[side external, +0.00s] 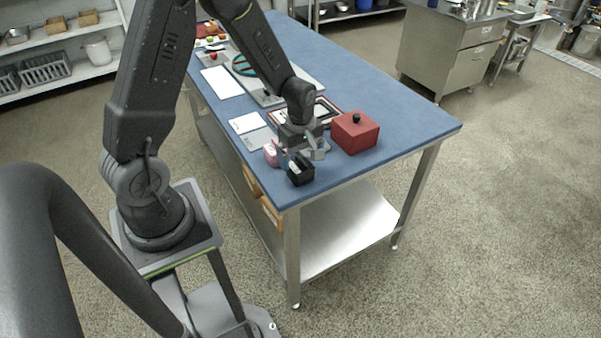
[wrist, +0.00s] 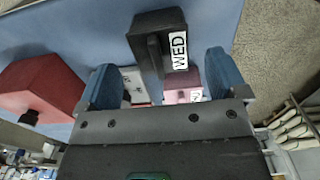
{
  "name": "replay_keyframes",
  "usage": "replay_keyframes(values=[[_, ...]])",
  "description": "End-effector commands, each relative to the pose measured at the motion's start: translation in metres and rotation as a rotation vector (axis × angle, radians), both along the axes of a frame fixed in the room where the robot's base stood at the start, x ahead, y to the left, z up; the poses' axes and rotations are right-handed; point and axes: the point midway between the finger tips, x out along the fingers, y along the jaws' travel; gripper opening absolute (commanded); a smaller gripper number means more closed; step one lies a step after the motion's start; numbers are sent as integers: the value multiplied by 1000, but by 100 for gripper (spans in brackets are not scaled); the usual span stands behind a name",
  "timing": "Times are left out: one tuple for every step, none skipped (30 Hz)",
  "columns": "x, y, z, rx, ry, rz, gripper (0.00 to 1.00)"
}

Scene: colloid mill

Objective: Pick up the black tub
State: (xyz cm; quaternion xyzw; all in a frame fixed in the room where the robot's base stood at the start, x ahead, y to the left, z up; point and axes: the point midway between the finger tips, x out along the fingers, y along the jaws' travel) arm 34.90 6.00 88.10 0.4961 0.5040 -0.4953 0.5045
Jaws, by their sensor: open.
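The black tub (side external: 300,173) stands near the front corner of the blue table. In the wrist view the black tub (wrist: 150,24) carries a white label reading "WED" and lies ahead of the gap between my fingers, touching neither. My gripper (side external: 301,154) is open and empty, just above and behind the tub in the side view. In the wrist view my gripper (wrist: 161,76) shows two blue fingers spread apart, one on each side of the tub's line. How far the tub is below the fingertips is hard to tell.
A pink tub (side external: 270,154) stands close to the black one, left of my gripper. A red box (side external: 355,136) with a black knob stands to the right. White cards (side external: 247,123) and a framed panel lie behind. The table's front edge (side external: 345,178) is close by.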

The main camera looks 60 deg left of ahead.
Motion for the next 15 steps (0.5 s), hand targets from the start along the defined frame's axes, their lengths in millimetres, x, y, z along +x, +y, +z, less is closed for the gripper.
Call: replay_keyframes(values=[[-1,-1,-8,-2,6,0,92],[-2,-1,-13,-2,6,0,92],[-2,-1,-19,-2,6,0,92],[-2,-1,-24,-2,7,0,92],[-2,-1,-28,-2,6,0,92],[-2,-1,-34,-2,6,0,92],[-1,-1,-37,-1,4,0,92],[-1,-1,-40,-1,4,-1,92],[-2,-1,-42,-1,4,-1,92],[-1,-1,-44,-1,3,-1,92],[-1,-1,-45,-1,2,-1,92],[-1,-1,-45,0,1,-1,92],[-1,-1,-45,0,0,-1,92],[-1,-1,-45,0,0,-1,92],[-1,0,-45,0,0,-1,92]])
